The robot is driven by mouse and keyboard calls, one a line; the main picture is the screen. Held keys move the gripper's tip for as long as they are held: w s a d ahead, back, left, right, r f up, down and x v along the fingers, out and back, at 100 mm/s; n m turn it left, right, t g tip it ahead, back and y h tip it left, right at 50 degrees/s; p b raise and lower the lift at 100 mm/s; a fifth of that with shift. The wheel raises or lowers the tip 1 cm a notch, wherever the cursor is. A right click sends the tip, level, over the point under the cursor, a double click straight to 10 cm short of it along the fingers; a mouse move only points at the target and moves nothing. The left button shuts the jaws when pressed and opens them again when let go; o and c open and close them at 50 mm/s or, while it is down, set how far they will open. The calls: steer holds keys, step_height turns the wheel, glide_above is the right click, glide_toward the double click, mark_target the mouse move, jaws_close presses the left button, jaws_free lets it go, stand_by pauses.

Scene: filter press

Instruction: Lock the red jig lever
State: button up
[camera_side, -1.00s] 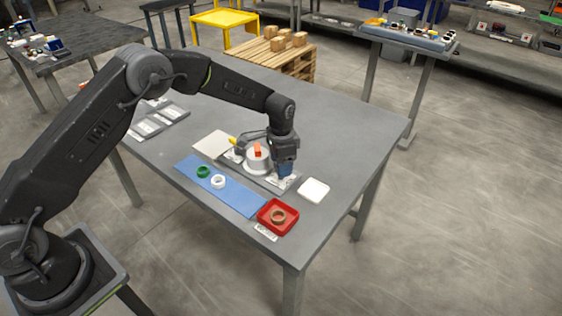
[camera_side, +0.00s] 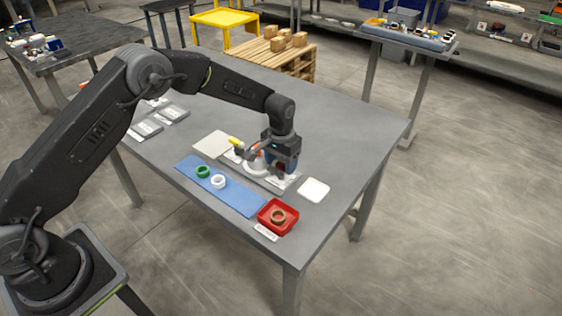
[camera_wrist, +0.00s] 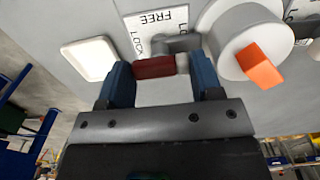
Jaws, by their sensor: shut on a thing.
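The red lever (camera_wrist: 153,68) shows in the wrist view between the two blue fingers of my gripper (camera_wrist: 162,76). My gripper is shut on it. A grey arm beside the lever runs toward the pale round body of the jig (camera_wrist: 228,28), which has an orange block (camera_wrist: 260,66) on it. A white label (camera_wrist: 155,20) reads FREE, with LOCK lettering close to the lever. I cannot tell exactly which mark the lever lines up with. In the side view my gripper (camera_side: 278,167) is low at the right of the jig and hides the lever and part of the round body.
A yellow-tipped part (camera_side: 236,142) stands left of the jig. A blue mat (camera_side: 240,200) holds a green ring (camera_side: 203,171) and a white ring (camera_side: 218,181). A red tray (camera_side: 291,226) holds a brown ring. A white square (camera_side: 314,189) lies right. The table's far right is clear.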

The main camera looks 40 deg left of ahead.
mark_target(281, 164)
stand_by(0.4)
steer(key=o, duration=0.9)
steer(key=shift+r, duration=7)
